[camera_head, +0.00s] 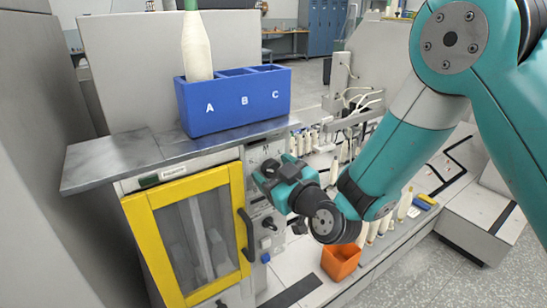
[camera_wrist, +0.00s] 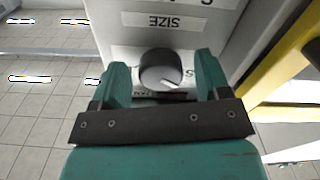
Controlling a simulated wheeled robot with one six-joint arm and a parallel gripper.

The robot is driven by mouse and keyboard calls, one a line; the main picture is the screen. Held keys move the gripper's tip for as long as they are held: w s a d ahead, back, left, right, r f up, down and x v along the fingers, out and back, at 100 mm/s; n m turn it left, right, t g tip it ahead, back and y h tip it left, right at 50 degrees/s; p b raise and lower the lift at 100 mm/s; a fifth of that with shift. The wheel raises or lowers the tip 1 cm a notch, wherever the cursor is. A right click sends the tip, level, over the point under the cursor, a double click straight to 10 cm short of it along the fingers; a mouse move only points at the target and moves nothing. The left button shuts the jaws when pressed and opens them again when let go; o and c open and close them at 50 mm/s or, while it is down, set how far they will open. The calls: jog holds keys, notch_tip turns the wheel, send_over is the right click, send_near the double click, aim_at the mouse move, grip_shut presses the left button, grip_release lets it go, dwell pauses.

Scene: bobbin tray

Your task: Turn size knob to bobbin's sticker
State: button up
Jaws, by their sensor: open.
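A black round size knob (camera_wrist: 160,68) is on the grey panel in the wrist view, by an upside-down "SIZE" label (camera_wrist: 165,20). A white mark on it points toward the picture's bottom, slightly right. My gripper (camera_wrist: 162,72) is open, with a teal finger on either side of the knob; I cannot tell whether they touch it. In the head view, my gripper (camera_head: 262,178) is at the machine's panel, right of the yellow-framed door. A cream bobbin (camera_head: 197,48) stands upright in slot A of the blue tray (camera_head: 233,104). I cannot make out its sticker.
The blue tray is on a grey metal shelf (camera_head: 112,161), with slots B and C showing no bobbin. The yellow door (camera_head: 190,235) has a black handle. Other knobs (camera_head: 268,223) are lower on the panel. An orange bin (camera_head: 340,261) is right of the panel.

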jog(key=shift+w+a, duration=0.15)
jog(key=shift+w, duration=0.05)
